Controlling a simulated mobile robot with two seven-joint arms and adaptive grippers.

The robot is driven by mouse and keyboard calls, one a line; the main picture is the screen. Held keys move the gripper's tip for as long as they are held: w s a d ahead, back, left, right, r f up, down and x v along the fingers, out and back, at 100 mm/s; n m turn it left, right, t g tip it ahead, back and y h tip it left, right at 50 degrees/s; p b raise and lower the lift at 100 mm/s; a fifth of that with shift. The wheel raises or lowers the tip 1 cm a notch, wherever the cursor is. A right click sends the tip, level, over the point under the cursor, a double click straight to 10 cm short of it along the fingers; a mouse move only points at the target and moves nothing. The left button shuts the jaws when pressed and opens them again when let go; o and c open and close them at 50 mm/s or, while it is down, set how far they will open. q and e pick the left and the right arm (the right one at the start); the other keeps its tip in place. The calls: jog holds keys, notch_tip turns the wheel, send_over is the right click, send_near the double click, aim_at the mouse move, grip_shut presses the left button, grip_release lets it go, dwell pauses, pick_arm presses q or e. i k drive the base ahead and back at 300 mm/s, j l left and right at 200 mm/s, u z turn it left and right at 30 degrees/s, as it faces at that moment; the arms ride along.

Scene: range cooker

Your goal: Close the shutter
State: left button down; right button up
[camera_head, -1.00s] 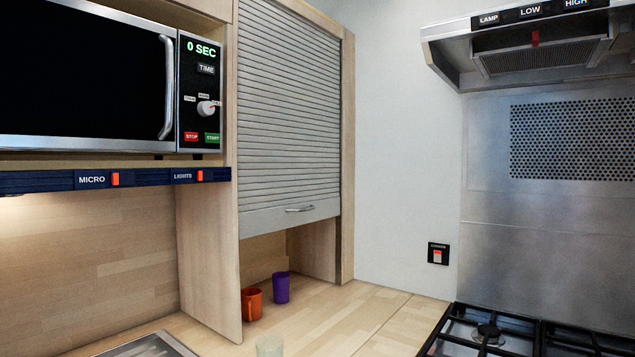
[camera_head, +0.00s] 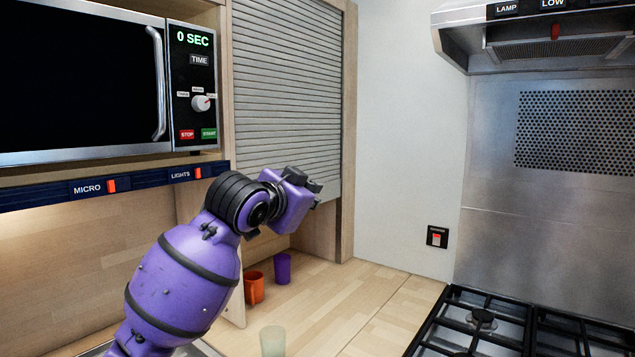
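The grey slatted shutter (camera_head: 290,95) covers most of the cupboard opening, with a gap between its lower edge and the counter. My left gripper (camera_head: 314,186) is in front of the shutter's lower part, at the end of my purple arm coming in from the lower left. The gripper and wrist hide the shutter's handle and much of its bottom rail. I cannot tell whether the gripper touches the handle or whether its fingers are open or shut. My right gripper is not in view.
An orange mug (camera_head: 255,287) and a purple cup (camera_head: 283,268) stand on the counter under the shutter. A pale cup (camera_head: 272,341) stands nearer. The microwave (camera_head: 80,80) is at left, the gas hob (camera_head: 480,325) at lower right. The counter between cups and hob is clear.

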aim_at(318, 14)
jog(key=i, duration=1.15)
